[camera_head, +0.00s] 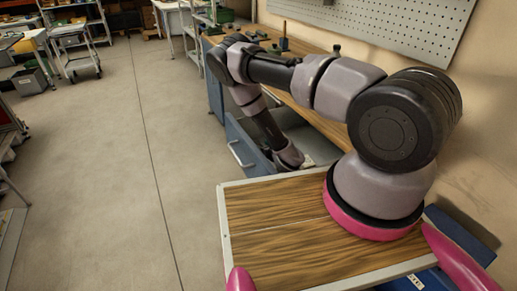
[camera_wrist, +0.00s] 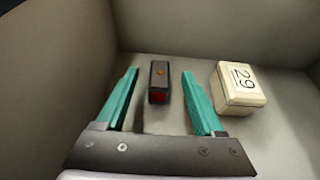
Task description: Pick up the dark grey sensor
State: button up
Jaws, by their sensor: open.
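The dark grey sensor (camera_wrist: 159,80) is a small upright-looking block with an orange dot on top and a red patch on its near end. In the wrist view it lies on the floor of a grey drawer (camera_wrist: 190,25). My gripper (camera_wrist: 160,83) is open, with one teal finger to the left of the sensor and one to the right. Gaps show on both sides, and I cannot tell how far the fingertips are above the drawer floor. In the head view my arm reaches down into the open blue drawer (camera_head: 240,146), and the sensor is hidden there.
The drawer walls rise at the left and back. In the head view a wooden workbench (camera_head: 322,124) runs above the drawer, and the floor (camera_head: 110,150) at the left is clear.

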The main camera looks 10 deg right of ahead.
aim_at(258, 144)
jog(key=shift+x, duration=3.15)
jog(key=shift+s, duration=0.1)
grip_shut()
